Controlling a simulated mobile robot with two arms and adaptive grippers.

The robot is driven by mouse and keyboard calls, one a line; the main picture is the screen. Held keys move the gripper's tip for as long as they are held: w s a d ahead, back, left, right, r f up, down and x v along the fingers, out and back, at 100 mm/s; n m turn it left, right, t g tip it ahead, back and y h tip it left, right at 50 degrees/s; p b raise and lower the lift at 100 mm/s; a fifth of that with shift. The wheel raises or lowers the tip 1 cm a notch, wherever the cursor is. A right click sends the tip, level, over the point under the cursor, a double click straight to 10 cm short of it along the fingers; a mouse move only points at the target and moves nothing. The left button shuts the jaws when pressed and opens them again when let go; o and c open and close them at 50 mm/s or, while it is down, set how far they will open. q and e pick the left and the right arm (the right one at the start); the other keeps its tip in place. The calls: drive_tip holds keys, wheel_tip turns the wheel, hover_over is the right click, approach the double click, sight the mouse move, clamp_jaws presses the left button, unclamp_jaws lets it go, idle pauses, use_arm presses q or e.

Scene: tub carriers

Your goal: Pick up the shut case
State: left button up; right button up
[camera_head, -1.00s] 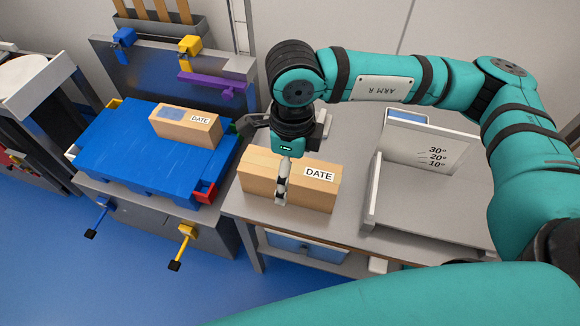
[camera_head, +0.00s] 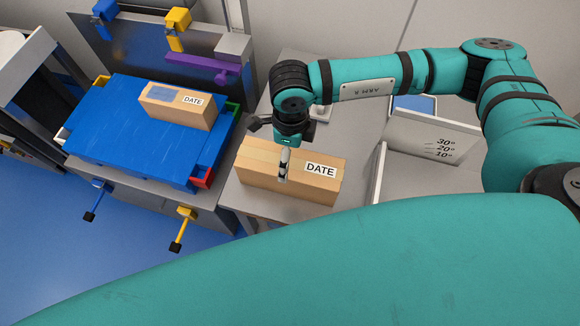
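One carton (camera_head: 255,177) is on or just above the grey table. My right gripper (camera_head: 284,163) points down over the middle of the table carton. One pale finger with dark bands lies in front of its near long side. The other finger is hidden behind the carton, so I cannot tell whether the grip is closed on it. My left gripper is not in view.
The blue tub (camera_head: 105,141) sits on a grey stand with blue and yellow handles. Right of the table carton stands an upright grey plate (camera_head: 410,132) marked 30, 20 and 10 degrees. A large teal link of mine covers the lower picture.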

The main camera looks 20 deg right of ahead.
sight(290, 162)
wheel_tip(290, 162, down, 2)
drive_tip(key=shift+f, duration=0.1)
drive_tip(key=shift+w+f+p, duration=0.1)
drive_tip(key=shift+f+p, duration=0.25)
drive_tip(key=shift+p, duration=0.15)
wheel_tip(290, 162, down, 4)
drive_tip(key=shift+w+r+p, duration=0.15)
drive_tip(key=shift+p, duration=0.4)
drive_tip(key=shift+f, duration=0.3)
drive_tip(key=c, duration=1.4)
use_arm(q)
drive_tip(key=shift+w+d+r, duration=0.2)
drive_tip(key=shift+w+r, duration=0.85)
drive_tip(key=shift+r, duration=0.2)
use_arm(e)
drive_tip(key=shift+w+r, duration=0.1)
drive_tip(key=shift+w, duration=0.05)
drive_tip(key=shift+c, duration=0.5)
